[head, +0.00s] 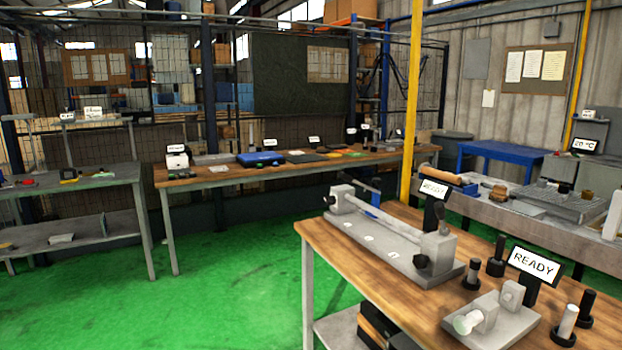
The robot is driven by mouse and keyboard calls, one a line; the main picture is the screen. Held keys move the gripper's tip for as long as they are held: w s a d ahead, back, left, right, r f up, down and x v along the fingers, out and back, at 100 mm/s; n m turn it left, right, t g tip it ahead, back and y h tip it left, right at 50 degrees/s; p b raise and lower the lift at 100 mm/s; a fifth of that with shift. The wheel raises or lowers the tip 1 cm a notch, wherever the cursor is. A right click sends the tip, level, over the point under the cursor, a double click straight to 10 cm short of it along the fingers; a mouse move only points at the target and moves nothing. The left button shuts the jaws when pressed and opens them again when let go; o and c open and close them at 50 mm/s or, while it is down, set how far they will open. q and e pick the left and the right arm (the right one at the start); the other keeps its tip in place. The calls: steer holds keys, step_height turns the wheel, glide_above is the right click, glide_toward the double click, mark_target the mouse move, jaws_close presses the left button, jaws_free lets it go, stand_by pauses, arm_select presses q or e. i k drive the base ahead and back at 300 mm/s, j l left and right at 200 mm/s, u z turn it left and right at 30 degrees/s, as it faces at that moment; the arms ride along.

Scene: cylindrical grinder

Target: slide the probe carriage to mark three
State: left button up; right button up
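A grey fixture with a long flat base (399,261) lies on the wooden-topped table at the right. A pale rail (384,219) runs between an end block (342,200) at its far left and a larger block (437,250) with a dark knob at its near right. Several small white labels, one of them a mark label (369,238), lie along the base; their numbers are too small to read. I cannot tell which part is the probe carriage. Neither of my grippers is in view.
The wooden table (318,236) also holds a smaller grey fixture (505,325), dark-based pins and a READY sign (533,264). A yellow post (412,100) stands behind it. A long workbench (220,178) stands at the back. Green floor (220,280) is clear left of the table.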

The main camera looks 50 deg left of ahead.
mark_target(376, 197)
steer(key=u, duration=1.25)
steer(key=i+j+u, duration=0.2)
steer(key=i, duration=0.35)
steer(key=i+u, duration=0.15)
steer(key=i, duration=0.4)
